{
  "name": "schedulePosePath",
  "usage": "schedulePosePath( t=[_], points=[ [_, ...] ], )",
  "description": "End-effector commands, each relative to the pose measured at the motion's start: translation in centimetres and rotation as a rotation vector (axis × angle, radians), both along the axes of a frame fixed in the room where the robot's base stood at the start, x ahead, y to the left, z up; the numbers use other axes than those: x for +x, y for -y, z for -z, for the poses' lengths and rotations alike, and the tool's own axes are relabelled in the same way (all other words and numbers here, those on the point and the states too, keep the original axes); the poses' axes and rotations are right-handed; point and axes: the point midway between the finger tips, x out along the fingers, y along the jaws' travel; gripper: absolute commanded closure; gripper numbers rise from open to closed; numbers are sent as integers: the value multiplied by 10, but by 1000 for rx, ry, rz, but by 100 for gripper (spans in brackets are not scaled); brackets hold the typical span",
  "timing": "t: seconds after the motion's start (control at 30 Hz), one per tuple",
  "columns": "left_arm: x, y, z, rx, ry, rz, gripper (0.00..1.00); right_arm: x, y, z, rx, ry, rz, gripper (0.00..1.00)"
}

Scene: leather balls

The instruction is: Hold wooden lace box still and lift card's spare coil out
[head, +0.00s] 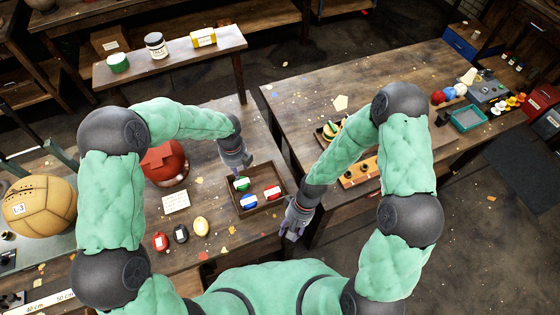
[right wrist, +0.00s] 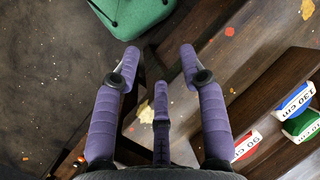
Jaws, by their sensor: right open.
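The wooden lace box (head: 264,208) sits on the left bench. It holds a green coil (head: 241,184), a blue coil (head: 249,201) and a red coil (head: 272,192), each with a white label. A white card (head: 176,201) stands left of the box; its writing is too small to read. My left gripper (head: 237,163) is at the box's far left edge, pointing down; I cannot tell its opening or contact. My right gripper (head: 293,230) is open and empty, right of the box. In the right wrist view its fingers (right wrist: 160,66) are spread; the blue coil (right wrist: 296,100) reads 130 cm.
A red ball (head: 165,163) and a tan leather ball (head: 40,205) are further left. A gap separates this bench from the right bench (head: 300,95).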

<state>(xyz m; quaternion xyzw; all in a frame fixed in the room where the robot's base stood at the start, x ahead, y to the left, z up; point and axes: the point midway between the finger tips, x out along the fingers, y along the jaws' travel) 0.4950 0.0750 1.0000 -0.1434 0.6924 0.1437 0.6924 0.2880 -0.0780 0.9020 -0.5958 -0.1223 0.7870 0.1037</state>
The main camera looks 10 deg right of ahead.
Motion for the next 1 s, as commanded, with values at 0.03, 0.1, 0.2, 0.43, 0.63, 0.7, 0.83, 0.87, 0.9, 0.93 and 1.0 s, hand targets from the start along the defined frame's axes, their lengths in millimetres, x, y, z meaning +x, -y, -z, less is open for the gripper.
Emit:
schedulePosePath(
  t=[0.03, 0.1, 0.2, 0.43, 0.63, 0.7, 0.83, 0.87, 0.9, 0.93, 1.0],
  points=[
    [0, 0, 0, 0, 0, 0, 61, 9, -1, -5, -15, 3, -51, 57],
    [0, 0, 0, 0, 0, 0, 61, 21, 0, -12, -46, -1, -114, 57],
    [0, 0, 0, 0, 0, 0, 61, 41, 4, -24, -104, 5, -192, 57],
    [0, 0, 0, 0, 0, 0, 61, 110, 10, -62, -252, 97, -290, 57],
    [0, 0, 0, 0, 0, 0, 61, 177, 2, -91, -276, 244, -256, 57],
    [0, 0, 0, 0, 0, 0, 61, 190, 0, -99, -280, 276, -248, 57],
    [0, 0, 0, 0, 0, 0, 61, 204, -1, -106, -284, 308, -240, 57],
    [0, 0, 0, 0, 0, 0, 61, 205, -2, -106, -284, 311, -240, 57],
    [0, 0, 0, 0, 0, 0, 61, 207, -2, -105, -285, 313, -239, 57],
    [0, 0, 0, 0, 0, 0, 61, 207, -2, -103, -285, 314, -239, 57],
    [0, 0, 0, 0, 0, 0, 61, 207, -2, -96, -284, 312, -238, 57]
  ],
)
